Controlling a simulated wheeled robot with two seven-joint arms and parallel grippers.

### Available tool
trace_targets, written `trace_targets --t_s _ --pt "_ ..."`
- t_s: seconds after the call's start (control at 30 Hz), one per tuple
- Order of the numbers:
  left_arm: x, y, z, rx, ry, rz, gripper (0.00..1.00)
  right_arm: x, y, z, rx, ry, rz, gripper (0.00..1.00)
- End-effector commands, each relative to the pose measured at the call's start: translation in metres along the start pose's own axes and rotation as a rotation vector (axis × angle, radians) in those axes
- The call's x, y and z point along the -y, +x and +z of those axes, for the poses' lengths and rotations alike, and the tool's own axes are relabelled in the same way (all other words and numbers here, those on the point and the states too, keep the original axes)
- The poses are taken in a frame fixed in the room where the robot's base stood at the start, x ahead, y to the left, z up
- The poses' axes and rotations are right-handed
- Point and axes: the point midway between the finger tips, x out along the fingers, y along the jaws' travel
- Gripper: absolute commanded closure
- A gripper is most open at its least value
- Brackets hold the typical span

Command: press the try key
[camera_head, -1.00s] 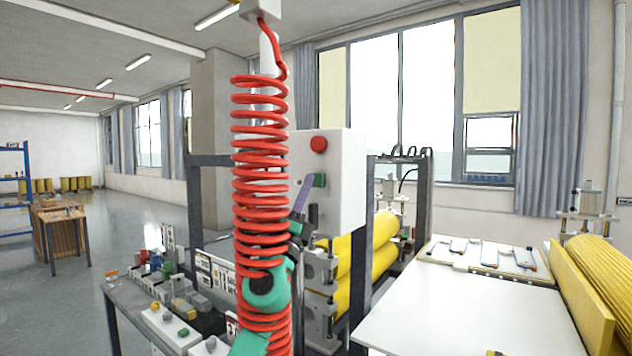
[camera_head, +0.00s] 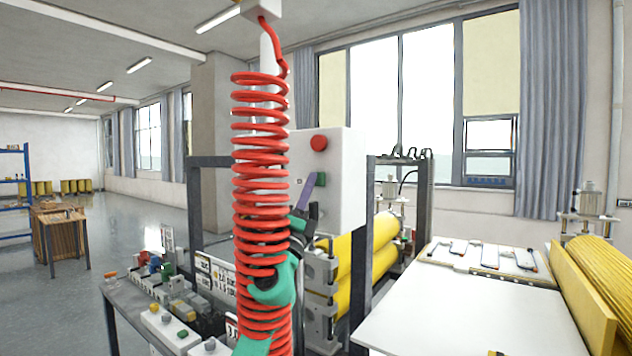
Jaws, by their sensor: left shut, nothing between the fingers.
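A white control box (camera_head: 343,185) stands behind the red coiled hose, with a round red button (camera_head: 319,143) high on its face. Below it is a small green key (camera_head: 320,180); I cannot read any label, so I cannot tell whether it is the try key. My left gripper (camera_head: 309,180) is shut and empty. Its purple tip shows just left of the green key, and I cannot tell whether they touch. A dark part below the green key is partly hidden by the gripper. My right gripper is not in view.
The red coiled hose (camera_head: 260,160) hangs in front of my left arm and hides much of it. Yellow rollers (camera_head: 365,255) lie right of the arm. A bench (camera_head: 135,310) with small parts is at lower left. A white table (camera_head: 440,310) is at lower right.

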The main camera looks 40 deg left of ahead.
Motion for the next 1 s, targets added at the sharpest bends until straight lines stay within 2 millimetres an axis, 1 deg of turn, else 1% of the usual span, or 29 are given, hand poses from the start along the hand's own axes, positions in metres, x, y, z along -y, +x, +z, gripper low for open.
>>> trace_targets --t_s 0.8,1.0 --pt "-0.0052 0.0063 -0.0053 -0.001 0.000 0.000 1.00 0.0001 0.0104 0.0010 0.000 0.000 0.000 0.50" --pt "-0.0047 0.0066 -0.0050 -0.001 0.000 0.000 1.00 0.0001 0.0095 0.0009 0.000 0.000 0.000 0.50"
